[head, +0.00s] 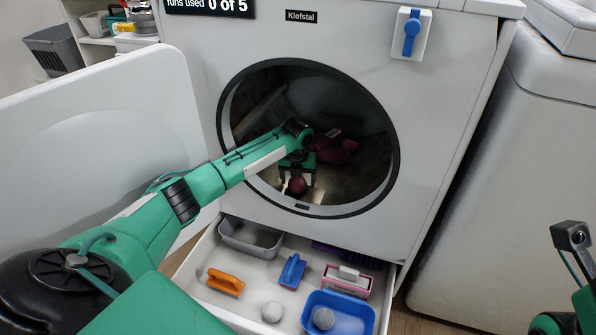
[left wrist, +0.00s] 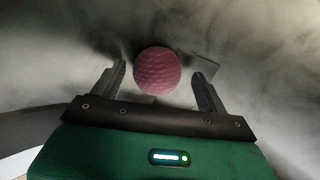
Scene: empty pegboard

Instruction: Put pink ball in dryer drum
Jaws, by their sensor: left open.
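The pink ball (head: 296,187) is inside the dryer drum (head: 352,190), near the lower front of the round opening. My left arm reaches through the opening, and my left gripper (head: 297,179) is in the drum at the ball. In the left wrist view the ball (left wrist: 158,71) sits between the two spread fingers, with a visible gap on each side. The gripper is open. Whether the ball rests on the drum floor is hard to tell in the shade. My right gripper's fingers do not show; only part of my right arm is at the right edge.
A dark red cloth (head: 337,148) lies deeper in the drum. The white dryer door (head: 95,150) stands open at left.

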